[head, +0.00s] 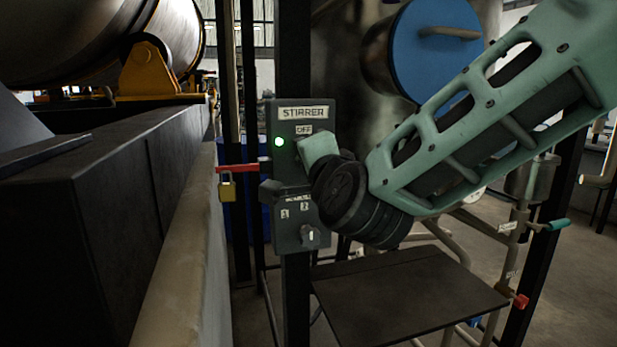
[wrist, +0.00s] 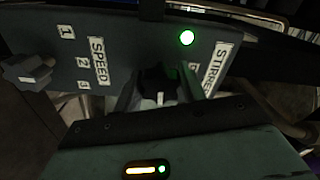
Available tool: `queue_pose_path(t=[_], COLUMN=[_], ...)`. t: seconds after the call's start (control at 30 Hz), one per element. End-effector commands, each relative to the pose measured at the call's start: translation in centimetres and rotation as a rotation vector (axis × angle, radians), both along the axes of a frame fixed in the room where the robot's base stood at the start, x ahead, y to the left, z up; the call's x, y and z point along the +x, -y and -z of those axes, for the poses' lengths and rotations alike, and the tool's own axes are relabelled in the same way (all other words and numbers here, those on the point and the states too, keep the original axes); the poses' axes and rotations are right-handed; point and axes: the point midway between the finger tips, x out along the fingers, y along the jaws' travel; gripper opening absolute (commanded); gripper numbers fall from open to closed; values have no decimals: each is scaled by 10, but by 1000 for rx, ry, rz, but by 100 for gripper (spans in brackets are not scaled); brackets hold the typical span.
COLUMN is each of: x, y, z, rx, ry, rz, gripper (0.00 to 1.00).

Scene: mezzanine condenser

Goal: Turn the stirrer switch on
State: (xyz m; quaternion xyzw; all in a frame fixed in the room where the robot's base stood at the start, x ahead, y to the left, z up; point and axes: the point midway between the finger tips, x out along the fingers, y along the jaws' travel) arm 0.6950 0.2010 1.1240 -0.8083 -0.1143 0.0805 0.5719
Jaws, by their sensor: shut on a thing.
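The stirrer panel (head: 288,117) is a dark grey-green box on a black post, labelled STIRRER with an OFF label below. A green lamp (head: 278,142) on it is lit; it also shows lit in the wrist view (wrist: 187,38). The dark stirrer switch knob (wrist: 158,78) with a pale pointer mark sits between my fingers in the wrist view. My gripper (wrist: 160,92) is shut on this knob, one finger on each side. In the head view my gripper (head: 297,166) covers the knob and the panel's middle, so the switch position label beside it is partly hidden.
A speed knob (head: 310,237) with number labels sits lower on the same box. A red bar (head: 237,168) with a brass padlock (head: 227,187) sticks out at the left. A dark flat shelf (head: 410,293) lies below my arm. A blue-ended vessel (head: 437,45) stands behind.

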Motion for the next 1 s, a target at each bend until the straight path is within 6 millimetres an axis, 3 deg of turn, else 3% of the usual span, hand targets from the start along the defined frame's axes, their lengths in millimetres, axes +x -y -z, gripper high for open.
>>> queue_pose_path(t=[0.77,0.8,0.83,1.0], x=[0,0,0,0], y=[0,0,0,0], z=[1,1,1,0], rx=[91,91,91,90], ry=[-29,-29,-29,-28], rz=[1,1,1,1], gripper=[18,52,60,62])
